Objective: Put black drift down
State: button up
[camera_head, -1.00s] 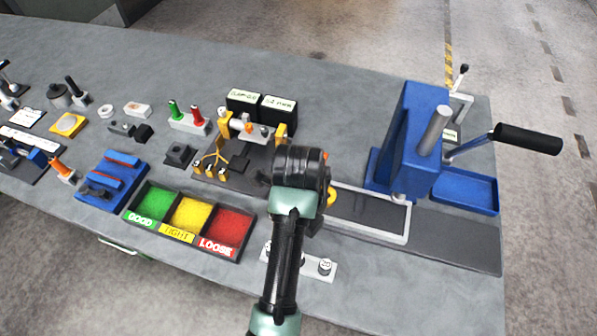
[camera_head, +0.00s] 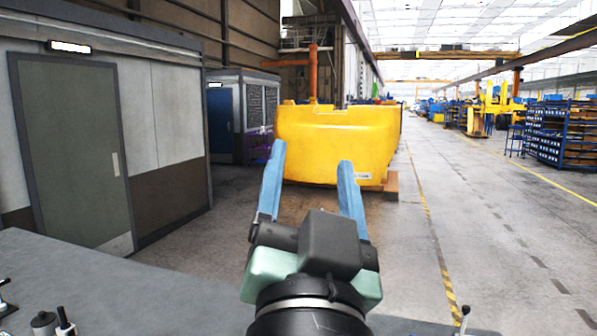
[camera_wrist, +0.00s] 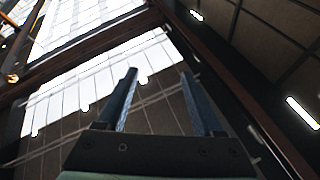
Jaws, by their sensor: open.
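My gripper (camera_head: 311,160) is raised in the middle of the head view, its two blue fingers pointing up and spread apart. It also shows in the wrist view (camera_wrist: 158,74), pointing toward the roof, with nothing between the fingers. The gripper is open and empty. I cannot make out a black drift in either current view. Most of the bench top (camera_head: 120,285) lies below the head view or behind my arm.
A few small fixtures, one with a black upright handle (camera_head: 61,315), stand at the bench's lower left. Beyond are a grey door (camera_head: 70,150), a large yellow casting (camera_head: 335,140) and blue shelving (camera_head: 565,135). The space around my gripper is clear.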

jog(key=s+a+r+n+t+y, duration=0.1)
jog(key=s+r+n+t, duration=0.3)
jog(key=s+r, duration=0.3)
jog(key=shift+s+a+r+n, duration=0.15)
jog(key=shift+s+r+n, duration=0.2)
jog(key=shift+s, duration=0.25)
